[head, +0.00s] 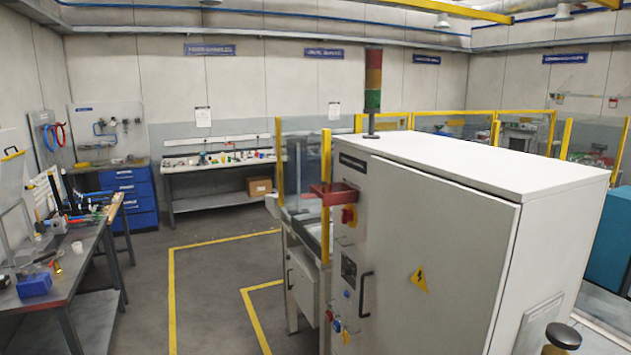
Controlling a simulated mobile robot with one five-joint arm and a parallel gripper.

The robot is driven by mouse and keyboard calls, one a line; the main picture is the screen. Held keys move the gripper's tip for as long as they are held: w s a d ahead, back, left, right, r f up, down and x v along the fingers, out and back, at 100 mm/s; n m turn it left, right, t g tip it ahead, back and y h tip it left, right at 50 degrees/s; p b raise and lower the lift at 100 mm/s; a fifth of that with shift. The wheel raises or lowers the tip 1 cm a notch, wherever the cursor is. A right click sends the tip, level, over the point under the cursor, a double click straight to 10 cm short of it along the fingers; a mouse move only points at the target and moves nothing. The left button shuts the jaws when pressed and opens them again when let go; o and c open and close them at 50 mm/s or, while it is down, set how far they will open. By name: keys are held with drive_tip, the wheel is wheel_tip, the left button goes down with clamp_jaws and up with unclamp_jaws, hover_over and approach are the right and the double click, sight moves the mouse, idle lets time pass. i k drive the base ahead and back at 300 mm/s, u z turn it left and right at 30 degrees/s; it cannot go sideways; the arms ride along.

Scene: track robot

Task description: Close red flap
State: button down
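A red flap (332,193) sticks out from the upper front of the large light-grey cabinet (430,235), near its left edge. It stands out from the panel like a shallow red tray, so it looks open. Its hinge and any opening behind it are too small to make out. A red rotary switch on a yellow plate (348,216) sits just below and to the right of the flap. My gripper is not in view, and nothing touches the flap.
A yellow-framed guard (326,195) stands right beside the flap. A black door handle (366,294) juts from the cabinet. A dark-capped post (563,337) is at the lower right. A cluttered workbench (75,250) stands left. Grey floor (205,300) between is clear, with yellow lines.

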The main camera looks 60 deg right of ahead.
sight(337, 193)
drive_tip(key=i, duration=0.9)
drive_tip(key=u, duration=0.05)
